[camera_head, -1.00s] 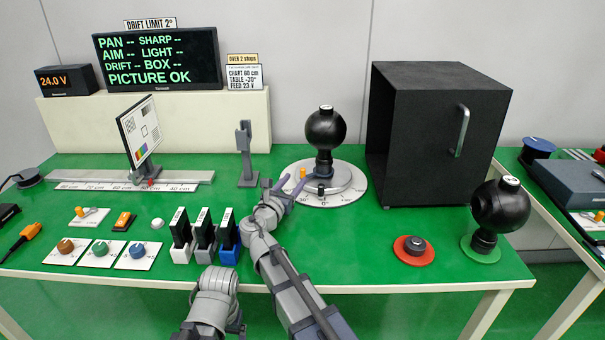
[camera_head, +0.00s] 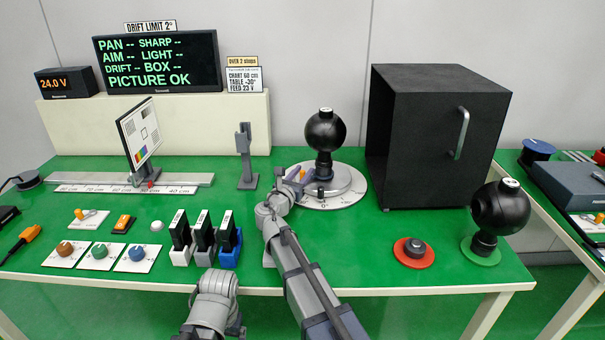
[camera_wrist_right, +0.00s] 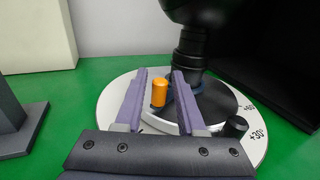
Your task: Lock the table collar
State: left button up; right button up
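The round turntable (camera_head: 352,187) has a pale scale rim and a grey disc, with a black ball-shaped camera (camera_head: 325,130) standing on it. An orange peg (camera_wrist_right: 159,92) stands upright at the left side of the disc. It also shows in the head view (camera_head: 302,174). A small black knob (camera_wrist_right: 235,127) sits at the disc's front edge, outside the fingers. My right gripper (camera_wrist_right: 159,95) is open, with its purple fingers to either side of the orange peg and no clear contact. My left arm is low at the front edge; its fingers are hidden.
A grey post (camera_head: 246,160) stands left of the turntable and a black box (camera_head: 430,135) to its right. A red-based button (camera_head: 414,250) and a second ball camera (camera_head: 499,207) are at the right.

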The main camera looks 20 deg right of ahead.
grip_shut()
dwell(1.1)
